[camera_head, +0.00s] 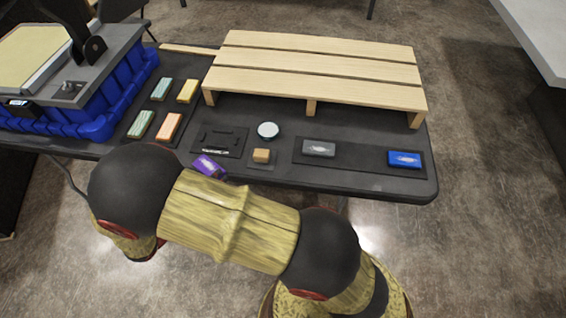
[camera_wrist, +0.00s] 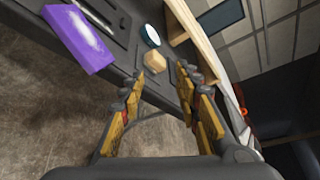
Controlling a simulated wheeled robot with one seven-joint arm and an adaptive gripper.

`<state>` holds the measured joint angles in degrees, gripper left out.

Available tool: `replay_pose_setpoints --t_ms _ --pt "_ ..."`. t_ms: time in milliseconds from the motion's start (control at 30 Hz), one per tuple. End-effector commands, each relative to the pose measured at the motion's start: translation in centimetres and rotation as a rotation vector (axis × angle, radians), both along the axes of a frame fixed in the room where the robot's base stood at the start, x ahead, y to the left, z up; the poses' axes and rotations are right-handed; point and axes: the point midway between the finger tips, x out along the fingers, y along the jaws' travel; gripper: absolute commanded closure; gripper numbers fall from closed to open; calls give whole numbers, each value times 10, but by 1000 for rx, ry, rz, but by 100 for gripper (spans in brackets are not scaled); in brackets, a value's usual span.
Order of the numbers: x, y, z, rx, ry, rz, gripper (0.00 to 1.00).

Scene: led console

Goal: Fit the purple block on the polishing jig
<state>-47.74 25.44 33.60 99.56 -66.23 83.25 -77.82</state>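The purple block (camera_head: 208,166) has a pale patch on its top. In the head view it sits at the table's front edge, turned at an angle, partly behind my arm. It also shows large at the upper left of the wrist view (camera_wrist: 80,40). A black slotted plate, seemingly the polishing jig (camera_head: 220,140), lies just behind the block; nothing sits on it. My gripper (camera_wrist: 162,78) is open and empty in the wrist view, with the purple block outside its fingers, to the left. In the head view my arm hides the gripper.
A wooden cube (camera_head: 262,156) and a round white-topped disc (camera_head: 268,130) stand right of the plate. Grey (camera_head: 319,148) and blue (camera_head: 404,159) blocks lie further right. A slatted wooden riser (camera_head: 315,85) spans the back. A blue crate (camera_head: 85,118) stands left, near several coloured blocks.

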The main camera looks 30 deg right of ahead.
Motion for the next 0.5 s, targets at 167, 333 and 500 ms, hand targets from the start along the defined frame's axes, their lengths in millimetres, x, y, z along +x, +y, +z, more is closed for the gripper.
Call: replay_pose_setpoints --t_ms 167,333,500 --pt "-21 -60 57 330 -236 -346 67" --pt "-53 -101 97 608 -489 -680 67" --pt "-90 -128 133 862 -764 -1026 67"
